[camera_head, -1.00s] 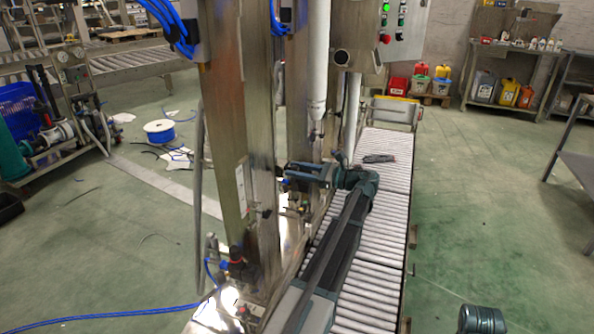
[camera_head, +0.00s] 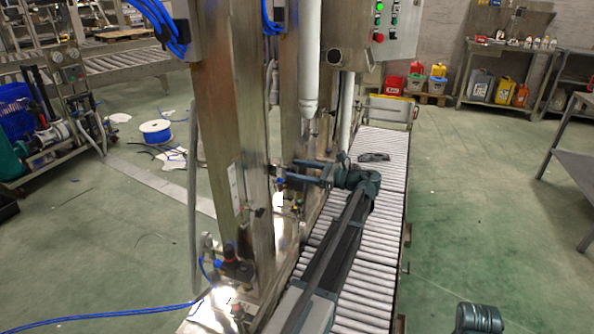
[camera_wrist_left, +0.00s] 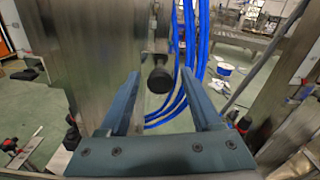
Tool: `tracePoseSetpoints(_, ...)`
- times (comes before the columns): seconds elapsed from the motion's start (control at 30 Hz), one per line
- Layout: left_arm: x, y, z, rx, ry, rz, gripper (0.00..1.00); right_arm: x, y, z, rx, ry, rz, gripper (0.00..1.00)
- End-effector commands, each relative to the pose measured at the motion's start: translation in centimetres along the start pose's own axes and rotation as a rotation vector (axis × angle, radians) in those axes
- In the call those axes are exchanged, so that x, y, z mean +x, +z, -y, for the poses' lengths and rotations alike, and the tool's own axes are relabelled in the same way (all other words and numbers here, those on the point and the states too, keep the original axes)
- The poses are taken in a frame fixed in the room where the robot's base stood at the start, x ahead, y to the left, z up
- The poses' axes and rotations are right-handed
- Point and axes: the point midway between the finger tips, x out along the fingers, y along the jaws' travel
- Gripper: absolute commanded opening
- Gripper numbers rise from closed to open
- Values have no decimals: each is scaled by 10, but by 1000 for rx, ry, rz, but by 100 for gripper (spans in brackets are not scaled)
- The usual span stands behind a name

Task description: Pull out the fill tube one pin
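My left gripper (camera_head: 290,172) reaches in over the conveyor and points left at the steel columns of the filling machine. In the left wrist view the gripper (camera_wrist_left: 163,100) is open, with its two fingers apart. A black round knob (camera_wrist_left: 159,79), seen end-on, shows between the fingers near their tips. It looks like a pin head, and no finger visibly touches it. In the head view a white fill tube (camera_head: 309,60) hangs above the gripper, and a second white tube (camera_head: 346,115) is behind it. The pin cannot be made out in the head view. My right gripper is not seen.
A roller conveyor (camera_head: 375,230) runs under my left arm, with a small dark object (camera_head: 374,157) on it. A steel column (camera_head: 232,150) stands close left of the gripper. Blue hoses (camera_wrist_left: 187,60) hang behind the knob. Green floor at right is open.

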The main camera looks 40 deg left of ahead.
Motion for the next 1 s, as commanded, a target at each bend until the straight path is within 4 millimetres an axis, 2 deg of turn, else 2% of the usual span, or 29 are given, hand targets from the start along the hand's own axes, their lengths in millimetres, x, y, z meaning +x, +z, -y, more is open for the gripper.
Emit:
tracePoseSetpoints(0.27, 1, 0, 0, 0, 1, 1, 69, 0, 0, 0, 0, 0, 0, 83)
tracePoseSetpoints(0.43, -11, 0, 1, 0, -1, 0, 69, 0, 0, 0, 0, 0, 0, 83)
tracePoseSetpoints(0.8, -89, 0, 2, 0, -3, 0, 69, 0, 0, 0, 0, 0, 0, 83)
tracePoseSetpoints(1.0, -121, 0, 1, 0, -1, 0, 69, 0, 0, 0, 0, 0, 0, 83)
